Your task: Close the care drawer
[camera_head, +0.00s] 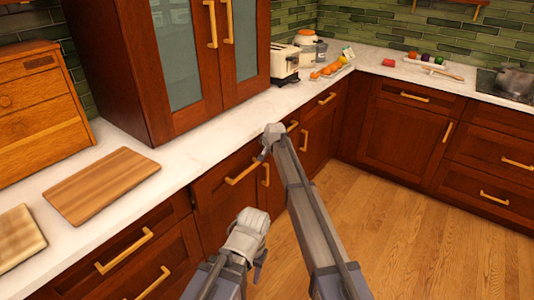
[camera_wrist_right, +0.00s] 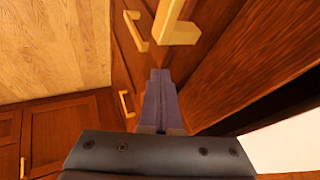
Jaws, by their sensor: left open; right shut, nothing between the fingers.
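A wooden drawer front with a gold bar handle (camera_head: 242,172) is under the counter in the head view. It seems to stand slightly out from its neighbours, but how far I cannot tell. Nothing labels it as the care drawer. My right gripper (camera_head: 268,148) is near the right end of that front. In the right wrist view my right gripper (camera_wrist_right: 160,76) is shut and empty, close to a gold handle (camera_wrist_right: 175,24); contact is unclear. My left gripper (camera_head: 250,222) is open and empty in front of the lower cabinets, its fingers partly hidden.
The white countertop (camera_head: 160,170) holds a cutting board (camera_head: 100,184), a toaster (camera_head: 285,64) and a tall glass-door cabinet (camera_head: 130,70). Other drawers with gold handles (camera_head: 125,252) line the run. The wooden floor (camera_head: 400,230) is clear to the right.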

